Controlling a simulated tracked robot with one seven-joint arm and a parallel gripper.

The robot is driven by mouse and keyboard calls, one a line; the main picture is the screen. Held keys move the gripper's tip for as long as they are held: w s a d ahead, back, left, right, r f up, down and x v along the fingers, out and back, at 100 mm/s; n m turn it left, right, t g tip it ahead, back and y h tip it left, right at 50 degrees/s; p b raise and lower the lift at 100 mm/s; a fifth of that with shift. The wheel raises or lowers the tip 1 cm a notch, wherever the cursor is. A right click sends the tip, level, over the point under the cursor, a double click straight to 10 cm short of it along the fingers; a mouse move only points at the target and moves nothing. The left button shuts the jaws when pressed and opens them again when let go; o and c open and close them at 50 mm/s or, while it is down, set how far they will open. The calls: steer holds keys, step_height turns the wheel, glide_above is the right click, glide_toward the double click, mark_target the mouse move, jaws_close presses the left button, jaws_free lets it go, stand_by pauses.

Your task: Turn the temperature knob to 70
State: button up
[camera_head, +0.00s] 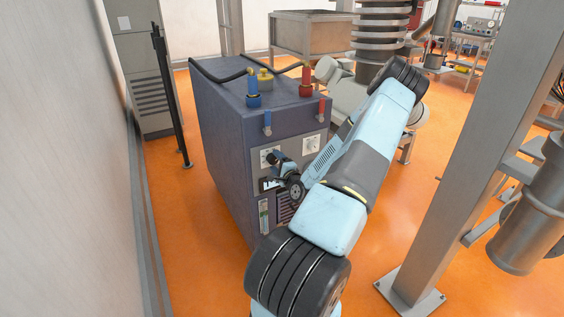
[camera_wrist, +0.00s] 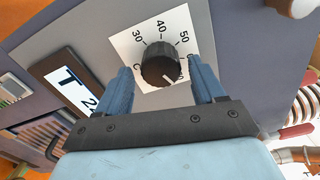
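The temperature knob (camera_wrist: 160,65) is round and black on a white dial plate (camera_wrist: 127,42) marked 30, 40 and 50, with further marks partly hidden. Its white pointer line points to the lower right, by a partly covered number. My gripper (camera_wrist: 160,68) is open, with one blue finger to each side of the knob. Gaps show between the fingers and the knob, so it is not gripped. In the head view my gripper (camera_head: 273,158) is at the left dial of the dark blue cabinet (camera_head: 222,130), and the knob there is mostly hidden.
A display marked T (camera_wrist: 70,88) sits left of the dial; its digits are partly cut off. A second dial (camera_head: 311,145) is to the right on the cabinet. Blue (camera_head: 253,88) and red (camera_head: 306,82) fittings stand on top. A grey post (camera_head: 465,150) rises at the right.

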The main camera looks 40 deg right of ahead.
steer(key=shift+a, duration=0.1)
steer(key=v, duration=1.3)
steer(key=shift+s, duration=0.4)
